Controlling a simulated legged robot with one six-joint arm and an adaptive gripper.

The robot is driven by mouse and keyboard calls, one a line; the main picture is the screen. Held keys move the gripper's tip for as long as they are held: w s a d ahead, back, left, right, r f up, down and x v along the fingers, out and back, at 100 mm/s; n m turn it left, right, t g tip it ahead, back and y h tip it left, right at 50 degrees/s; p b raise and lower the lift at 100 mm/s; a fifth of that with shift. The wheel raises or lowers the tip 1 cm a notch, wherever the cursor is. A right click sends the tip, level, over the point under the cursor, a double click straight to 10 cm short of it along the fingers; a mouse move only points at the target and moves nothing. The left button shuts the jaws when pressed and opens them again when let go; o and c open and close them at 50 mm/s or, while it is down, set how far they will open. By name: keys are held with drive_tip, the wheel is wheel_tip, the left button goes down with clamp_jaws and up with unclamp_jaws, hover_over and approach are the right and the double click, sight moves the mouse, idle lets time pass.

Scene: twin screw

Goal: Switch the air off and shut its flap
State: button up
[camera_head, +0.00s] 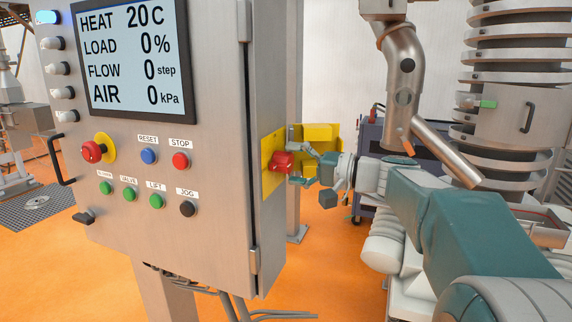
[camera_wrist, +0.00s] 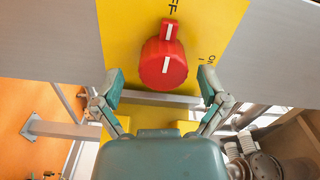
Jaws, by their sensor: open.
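The red air switch knob (camera_head: 282,163) sits on a yellow plate (camera_head: 267,150) on the cabinet's right side. In the wrist view the knob (camera_wrist: 163,65) shows its white pointer line up toward a partly visible label ending in "FF"; an "ON" label is to its right. My gripper (camera_head: 297,160) is open in front of the knob, one finger to each side. In the wrist view my gripper (camera_wrist: 160,88) shows a gap between each finger and the knob. The yellow flap (camera_head: 321,133) stands open beyond my gripper; yellow parts of it (camera_wrist: 188,126) show behind the gripper body.
The cabinet's display (camera_head: 133,58) reads AIR 0 kPa. Its front carries several buttons and a red knob (camera_head: 92,152) on a yellow disc. A metal pipe (camera_head: 402,80) hangs above my arm. A dark cart (camera_head: 375,150) stands behind it.

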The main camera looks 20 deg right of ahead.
drive_tip(key=v, duration=1)
drive_tip(key=shift+s+d, duration=0.15)
drive_tip(key=shift+d, duration=0.1)
drive_tip(key=shift+f, duration=0.1)
drive_tip(key=s+a+f+g+h, duration=0.55)
drive_tip(key=s+a+f, duration=0.45)
drive_tip(key=a+f, duration=0.2)
drive_tip(key=s+d+f+n+h, duration=0.2)
drive_tip(key=s+f+n+h, duration=0.2)
drive_tip(key=s+f+h, duration=0.5)
drive_tip(key=shift+s+f+n, duration=0.4)
drive_tip(key=shift+s+f, duration=0.15)
drive_tip(key=shift+s, duration=0.35)
drive_tip(key=shift+t, duration=0.25)
